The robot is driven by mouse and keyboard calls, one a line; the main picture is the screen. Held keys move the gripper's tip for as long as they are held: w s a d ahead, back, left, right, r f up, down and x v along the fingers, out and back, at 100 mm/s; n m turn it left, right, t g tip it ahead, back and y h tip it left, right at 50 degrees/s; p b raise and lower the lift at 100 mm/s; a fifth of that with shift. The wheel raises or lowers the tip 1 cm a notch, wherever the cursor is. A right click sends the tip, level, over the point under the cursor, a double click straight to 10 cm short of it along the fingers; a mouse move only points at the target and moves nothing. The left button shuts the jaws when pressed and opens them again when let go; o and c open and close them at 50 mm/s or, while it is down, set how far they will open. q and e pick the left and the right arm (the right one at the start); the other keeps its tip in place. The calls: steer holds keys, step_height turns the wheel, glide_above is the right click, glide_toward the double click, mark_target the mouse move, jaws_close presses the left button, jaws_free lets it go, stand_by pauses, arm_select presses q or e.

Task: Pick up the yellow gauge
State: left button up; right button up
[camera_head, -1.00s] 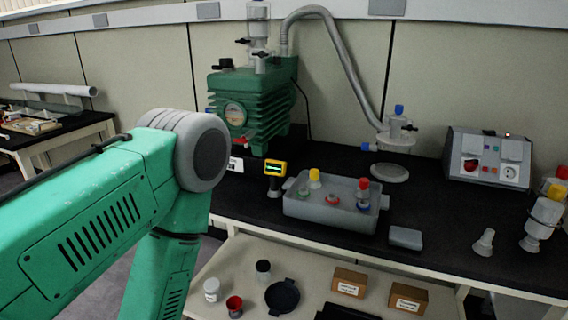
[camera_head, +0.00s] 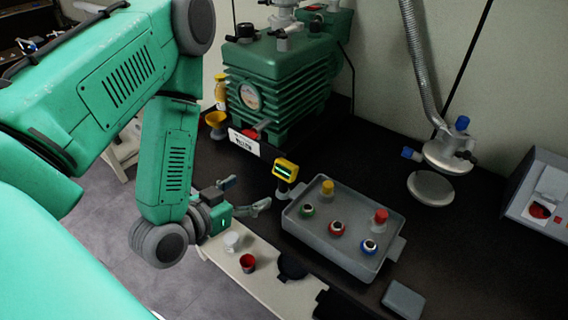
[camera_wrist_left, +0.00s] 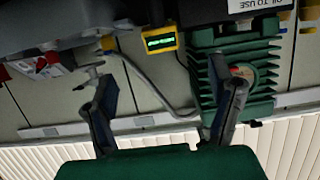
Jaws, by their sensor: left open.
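The yellow gauge (camera_head: 286,170) has a yellow head with a dark, green-lit display. It stands upright on the black bench, just left of the grey tray. In the left wrist view the gauge (camera_wrist_left: 161,41) shows upside down, beyond the fingertips and between them. My left gripper (camera_head: 246,194) is open and empty, to the left of the gauge and a little lower in the picture, apart from it. Its two spread fingers also show in the left wrist view (camera_wrist_left: 168,92). My right gripper is not in view.
The grey tray (camera_head: 290,221) with several capped vials stands right of the gauge. The green pump (camera_head: 285,80) and a white label (camera_head: 243,142) are behind it. A shelf (camera_head: 262,293) with small containers lies below the bench edge. A grey block (camera_head: 403,299) sits at front right.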

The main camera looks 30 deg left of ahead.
arm_select(q)
steer(key=b, duration=0.7)
glide_toward(282, 173)
steer(key=x, duration=0.4)
steer(key=shift+w+d+f+p, duration=0.1)
steer(key=shift+w+d+p, duration=0.15)
steer(key=shift+w+p, duration=0.35)
steer(key=shift+w+a+f, duration=0.15)
steer(key=shift+w+f, duration=0.1)
steer(key=shift+w, duration=0.4)
steer(key=x, duration=0.4)
steer(key=shift+w+f, duration=0.15)
steer(key=shift+w, duration=0.15)
steer(key=c, duration=1.4)
